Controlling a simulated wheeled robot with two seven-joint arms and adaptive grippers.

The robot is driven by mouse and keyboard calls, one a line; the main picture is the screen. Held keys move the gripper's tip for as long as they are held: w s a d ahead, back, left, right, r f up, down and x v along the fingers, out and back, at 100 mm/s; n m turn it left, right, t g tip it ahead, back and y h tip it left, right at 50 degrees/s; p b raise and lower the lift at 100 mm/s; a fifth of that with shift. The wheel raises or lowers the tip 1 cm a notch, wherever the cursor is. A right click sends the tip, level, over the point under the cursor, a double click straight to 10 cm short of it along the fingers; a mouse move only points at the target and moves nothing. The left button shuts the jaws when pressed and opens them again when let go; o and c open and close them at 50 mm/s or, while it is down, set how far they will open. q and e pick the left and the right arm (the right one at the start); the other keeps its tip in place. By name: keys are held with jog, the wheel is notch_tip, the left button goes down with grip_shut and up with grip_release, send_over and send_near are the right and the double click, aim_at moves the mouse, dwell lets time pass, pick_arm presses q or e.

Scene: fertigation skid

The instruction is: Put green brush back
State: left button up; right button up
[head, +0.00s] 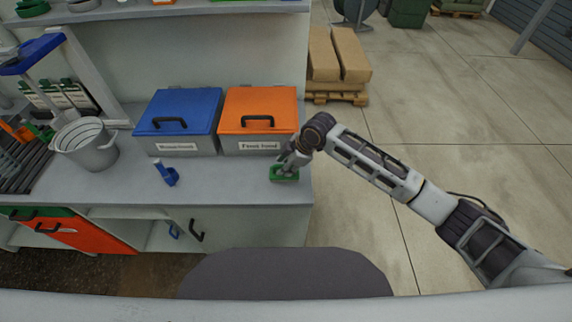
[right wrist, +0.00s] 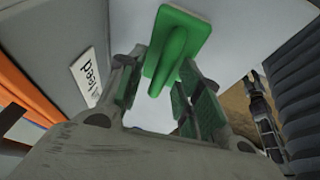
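The green brush (head: 285,174) lies on the grey counter (head: 230,190) near its right edge, in front of the orange-lidded box. My right gripper (head: 291,159) is right above it in the head view and hides part of it. In the right wrist view the green brush (right wrist: 180,42) shows its block and its handle, which points in between the fingers. My right gripper (right wrist: 160,95) is open there, with the fingers spread on either side of the handle and a gap visible beside it. My left gripper is not in view.
A blue-lidded box (head: 181,118) and an orange-lidded box (head: 259,116) stand behind the brush. A blue brush (head: 167,173) and a grey bucket (head: 87,145) are further left on the counter.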

jog(key=shift+r, duration=0.15)
jog(key=v, duration=1.2)
jog(key=shift+a, duration=0.1)
dwell(0.6)
